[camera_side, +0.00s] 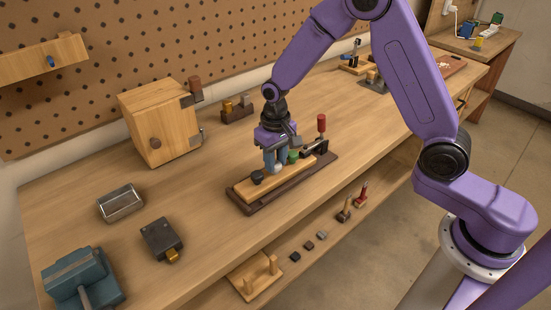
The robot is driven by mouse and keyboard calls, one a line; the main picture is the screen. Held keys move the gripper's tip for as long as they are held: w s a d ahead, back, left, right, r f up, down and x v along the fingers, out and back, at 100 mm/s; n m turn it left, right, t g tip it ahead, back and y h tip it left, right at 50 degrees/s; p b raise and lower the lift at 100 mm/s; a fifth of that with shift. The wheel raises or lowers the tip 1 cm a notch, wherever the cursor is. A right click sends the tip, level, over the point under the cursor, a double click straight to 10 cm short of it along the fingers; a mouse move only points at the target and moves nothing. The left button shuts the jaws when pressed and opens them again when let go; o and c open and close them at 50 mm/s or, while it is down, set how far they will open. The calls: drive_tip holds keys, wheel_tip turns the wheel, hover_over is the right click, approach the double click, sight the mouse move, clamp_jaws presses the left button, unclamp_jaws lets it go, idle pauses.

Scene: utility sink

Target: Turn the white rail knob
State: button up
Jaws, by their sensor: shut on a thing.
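The white knob (278,168) sits on a pale wooden rail (302,170) fixed on a dark brown base (247,208) on the workbench. My gripper (276,165) points down over the rail, and its fingers are shut around the white knob. The fingers hide part of the knob, and any mark of its angle is too small to tell. A black knob (257,177) is on the rail to the left of my gripper. A green knob (293,156) is close to the right of the fingers.
A black clamp with a red handle (321,124) stands at the rail's right end. A wooden box (155,128) stands behind left. A metal tray (120,203), a dark block (160,238) and a teal vise (82,279) are left. Bench between box and rail is clear.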

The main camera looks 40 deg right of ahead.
sight(276, 164)
drive_tip(key=o, duration=1.1)
drive_tip(key=shift+c, duration=0.2)
wheel_tip(276, 164, up, 18)
drive_tip(key=shift+f, duration=0.25)
